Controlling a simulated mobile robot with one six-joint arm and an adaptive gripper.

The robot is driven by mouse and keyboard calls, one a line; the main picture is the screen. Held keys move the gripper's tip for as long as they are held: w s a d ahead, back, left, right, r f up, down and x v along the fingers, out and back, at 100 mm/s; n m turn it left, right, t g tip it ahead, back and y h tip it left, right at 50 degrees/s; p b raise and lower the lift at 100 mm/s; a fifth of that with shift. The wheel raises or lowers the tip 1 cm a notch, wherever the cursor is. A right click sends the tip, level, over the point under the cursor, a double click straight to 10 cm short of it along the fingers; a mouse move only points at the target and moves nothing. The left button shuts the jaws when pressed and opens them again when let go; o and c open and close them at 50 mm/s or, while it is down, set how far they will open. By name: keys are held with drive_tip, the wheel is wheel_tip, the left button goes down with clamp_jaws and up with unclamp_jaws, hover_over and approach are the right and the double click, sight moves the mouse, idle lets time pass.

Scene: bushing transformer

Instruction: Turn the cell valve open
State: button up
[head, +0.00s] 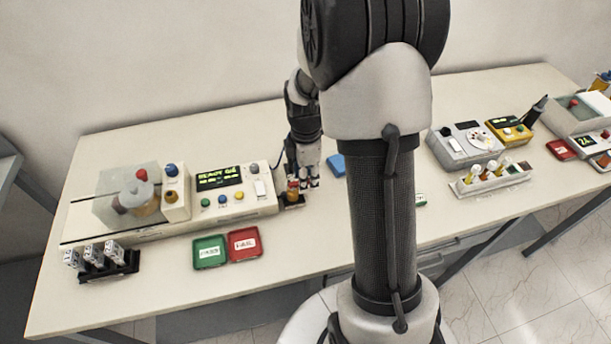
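A grey-white test device (225,185) with a lit green-text display (219,177) stands at the left of the bench. A blue knob (172,170) tops the block beside the cover. I cannot tell which part is the cell valve. My gripper (304,182) points down just right of the device, beside a small amber vial (293,186) with a reddish top in a dark holder (292,203). Whether the fingers touch the vial is too small to tell.
Green (209,252) and red (244,244) trays lie in front of the device. A dark rack (108,267) of syringe-like items stands front left. A white vial rack (490,180) and a grey instrument (466,144) stand right. My arm hides the bench middle.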

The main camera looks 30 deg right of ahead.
clamp_jaws()
idle(0.3)
drive_tip(key=shift+s+m, duration=0.1)
drive_tip(key=shift+m, duration=0.2)
drive_tip(key=m, duration=0.2)
drive_tip(key=s+a+m+p, duration=0.1)
drive_tip(key=m, duration=0.4)
drive_tip(key=shift+s+a+r+p, duration=0.1)
drive_tip(key=shift+s+a+p, duration=0.15)
drive_tip(key=shift+s+p, duration=0.15)
drive_tip(key=shift+s+a+m+p, duration=0.15)
drive_tip(key=shift+a+m, duration=0.35)
drive_tip(key=shift+m, duration=1.25)
drive_tip(key=shift+a+m+p, duration=0.2)
drive_tip(key=shift+a+m, duration=0.25)
drive_tip(key=shift+m, duration=1.25)
drive_tip(key=shift+s+a+m+p, duration=0.15)
drive_tip(key=shift+a+m, duration=0.35)
drive_tip(key=shift+m, duration=1.25)
drive_tip(key=shift+w, duration=0.1)
